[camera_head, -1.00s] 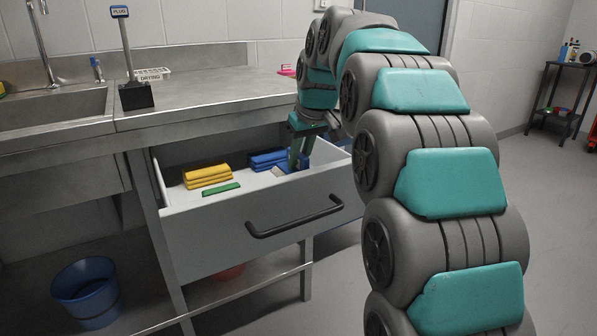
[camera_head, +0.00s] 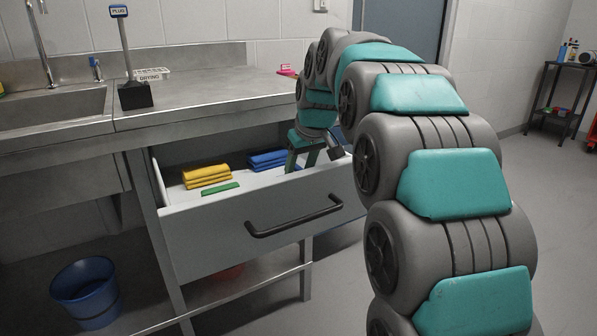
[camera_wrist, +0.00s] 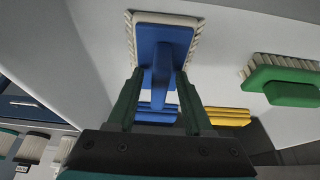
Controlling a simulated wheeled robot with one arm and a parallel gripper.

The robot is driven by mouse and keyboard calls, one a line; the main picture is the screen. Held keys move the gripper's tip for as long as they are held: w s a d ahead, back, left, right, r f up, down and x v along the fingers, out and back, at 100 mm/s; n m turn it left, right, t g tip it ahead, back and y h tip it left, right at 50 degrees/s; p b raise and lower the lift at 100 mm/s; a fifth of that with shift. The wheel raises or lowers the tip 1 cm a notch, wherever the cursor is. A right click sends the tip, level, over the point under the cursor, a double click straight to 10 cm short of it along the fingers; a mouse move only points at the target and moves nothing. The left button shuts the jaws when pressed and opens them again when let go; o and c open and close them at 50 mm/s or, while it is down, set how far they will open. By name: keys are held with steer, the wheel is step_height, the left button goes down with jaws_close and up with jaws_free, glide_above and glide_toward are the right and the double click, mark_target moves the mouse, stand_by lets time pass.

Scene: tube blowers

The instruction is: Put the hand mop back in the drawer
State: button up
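The hand mop, blue with a pale fringe (camera_wrist: 166,43), shows in the wrist view against the pale drawer floor. Its handle points back between the fingers of my gripper (camera_wrist: 160,75), with gaps on both sides. My gripper also shows in the head view (camera_head: 302,160), over the right part of the open drawer (camera_head: 262,212). Its fingers are apart, pointing down. I cannot make out the mop in the head view. I cannot tell its exact height over the drawer floor.
Folded yellow cloths (camera_head: 206,177), blue cloths (camera_head: 268,160) and a green brush (camera_head: 220,189) lie in the drawer. The steel counter (camera_head: 205,95) is above it. A blue bucket (camera_head: 88,292) stands below left. Open floor lies at right.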

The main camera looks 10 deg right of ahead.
steer(key=v, duration=1.2)
steer(key=shift+r, duration=0.2)
steer(key=shift+c, duration=0.2)
stand_by(0.9)
